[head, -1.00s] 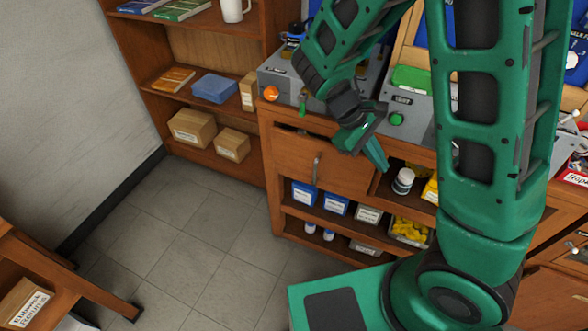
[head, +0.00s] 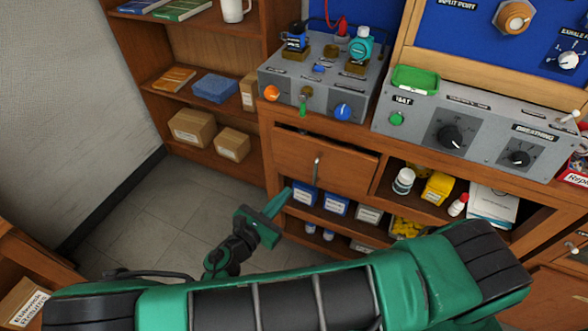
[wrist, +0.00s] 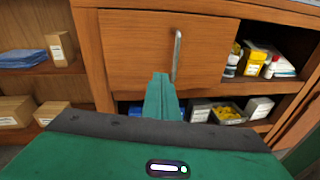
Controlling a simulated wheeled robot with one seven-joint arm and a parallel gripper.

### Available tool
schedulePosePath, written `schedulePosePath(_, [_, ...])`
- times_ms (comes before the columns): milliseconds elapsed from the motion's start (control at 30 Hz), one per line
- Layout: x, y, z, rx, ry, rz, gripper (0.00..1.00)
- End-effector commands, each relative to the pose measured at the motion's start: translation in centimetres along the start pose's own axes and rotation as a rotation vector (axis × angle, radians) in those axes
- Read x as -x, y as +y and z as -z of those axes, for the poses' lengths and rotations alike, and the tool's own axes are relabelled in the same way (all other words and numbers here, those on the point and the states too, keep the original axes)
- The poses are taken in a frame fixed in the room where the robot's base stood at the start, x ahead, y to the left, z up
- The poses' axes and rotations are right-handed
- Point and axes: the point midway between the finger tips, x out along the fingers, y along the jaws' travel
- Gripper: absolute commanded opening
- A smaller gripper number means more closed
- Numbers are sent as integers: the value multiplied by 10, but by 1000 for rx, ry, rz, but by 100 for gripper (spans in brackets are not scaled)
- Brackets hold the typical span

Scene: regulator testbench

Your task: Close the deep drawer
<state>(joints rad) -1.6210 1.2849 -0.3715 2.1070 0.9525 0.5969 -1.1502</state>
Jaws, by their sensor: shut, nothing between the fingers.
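The deep drawer (head: 335,168) is the wooden front with an upright metal handle in the bench, left of the open shelf. A narrow dark gap shows along its top edge, so it looks slightly open. Its handle (head: 317,168) is right of centre in the wrist view (wrist: 176,55). My gripper (head: 284,198) is shut and empty, in front of the drawer's lower left part. In the wrist view its fingertips (wrist: 160,78) overlap the drawer's lower front, just left of the handle's lower end. I cannot tell whether they touch.
Below the drawer, a shelf holds blue boxes (head: 336,205) and other bins. The open shelf to the right holds a white jar (head: 403,181) and yellow items. A bookcase (head: 190,100) stands at the left. The tiled floor (head: 150,215) in front is clear.

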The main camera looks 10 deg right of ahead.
Motion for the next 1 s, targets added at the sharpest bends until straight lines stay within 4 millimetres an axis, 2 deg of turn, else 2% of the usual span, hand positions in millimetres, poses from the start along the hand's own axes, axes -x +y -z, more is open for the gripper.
schedulePosePath(100, [17,8,10,60,-52,-97,0])
schedulePosePath(200, [25,13,14,86,-76,-139,0])
schedulePosePath(367, [21,16,16,98,-87,-157,0])
schedulePosePath(467, [8,17,14,98,-88,-154,0])
schedulePosePath(1000, [-86,32,7,98,-86,-153,0])
